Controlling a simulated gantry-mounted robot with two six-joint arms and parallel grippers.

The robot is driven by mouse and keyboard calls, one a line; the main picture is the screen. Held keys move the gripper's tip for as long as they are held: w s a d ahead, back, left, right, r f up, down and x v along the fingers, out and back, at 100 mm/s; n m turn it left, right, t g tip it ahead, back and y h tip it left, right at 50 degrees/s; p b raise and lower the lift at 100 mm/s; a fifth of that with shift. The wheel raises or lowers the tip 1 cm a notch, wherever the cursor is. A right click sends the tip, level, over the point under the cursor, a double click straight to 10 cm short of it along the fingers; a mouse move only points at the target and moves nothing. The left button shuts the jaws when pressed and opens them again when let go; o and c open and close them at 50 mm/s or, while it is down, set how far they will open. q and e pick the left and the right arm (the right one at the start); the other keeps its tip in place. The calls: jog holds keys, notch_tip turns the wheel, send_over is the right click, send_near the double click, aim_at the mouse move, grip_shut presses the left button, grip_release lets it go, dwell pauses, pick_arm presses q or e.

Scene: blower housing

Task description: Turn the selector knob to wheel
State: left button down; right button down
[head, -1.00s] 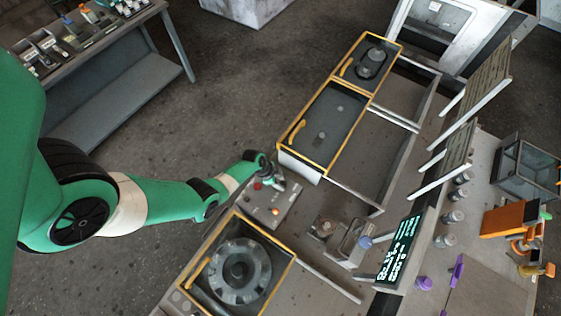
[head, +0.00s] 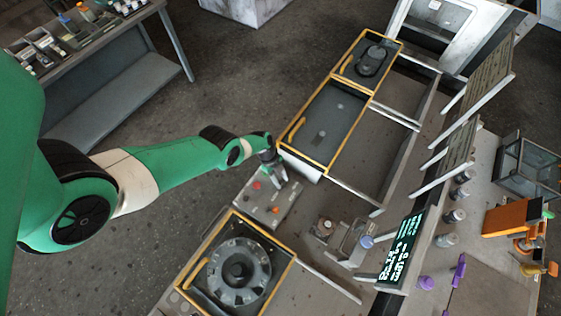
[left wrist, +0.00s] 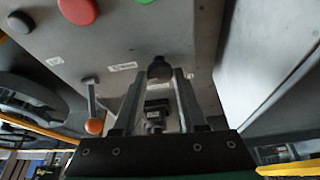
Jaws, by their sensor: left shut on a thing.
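The control panel (head: 292,203) is a grey plate between the two groups of yellow-framed covers. A dark selector knob (left wrist: 159,68) shows in the left wrist view, between the tips of my left gripper (left wrist: 160,80). The gripper is shut on the knob, and its fingers hide part of it. In the head view my left gripper (head: 277,178) reaches the panel's upper part, and the knob is too small to make out there. Small labels beside the knob are unreadable. My right gripper is not in view.
A red button (left wrist: 78,10), a green button and an orange-tipped lever (left wrist: 94,126) are on the panel near the gripper. Yellow-framed covers (head: 328,130) stand close beyond it, and a framed round rotor (head: 240,270) is nearer. A lit screen (head: 402,250) stands at right.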

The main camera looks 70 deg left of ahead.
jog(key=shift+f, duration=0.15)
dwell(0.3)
pick_arm(q)
jog(key=shift+c, duration=2.3)
grip_release()
jog(key=shift+r, duration=0.1)
